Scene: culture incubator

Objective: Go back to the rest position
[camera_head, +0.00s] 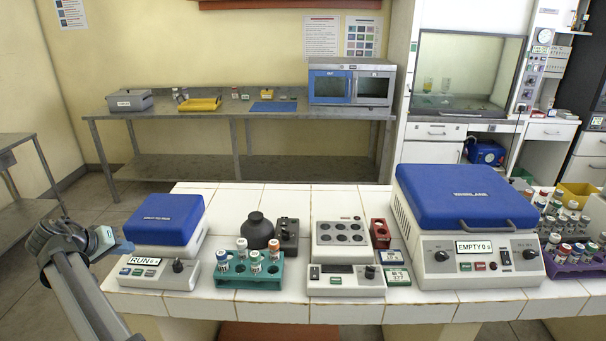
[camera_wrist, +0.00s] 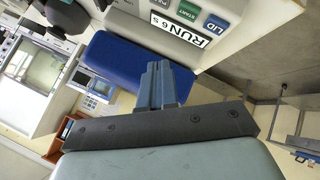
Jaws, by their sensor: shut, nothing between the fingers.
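My gripper (camera_head: 122,248) is at the far left in the head view, beside the small blue-lidded device. Its blue-grey fingers (camera_wrist: 160,84) are together and empty in the wrist view. The small device (camera_head: 163,219) has its blue lid down, and its display (camera_head: 145,261) reads RUN with a small number.
On the white tiled bench (camera_head: 298,307) stand a teal tube rack (camera_head: 250,280), a dark round-topped device (camera_head: 258,231), a block with round wells (camera_head: 340,236) and a purple tube rack (camera_head: 572,268). A metal table (camera_head: 240,113) with a microwave stands behind. Open floor lies left of the bench.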

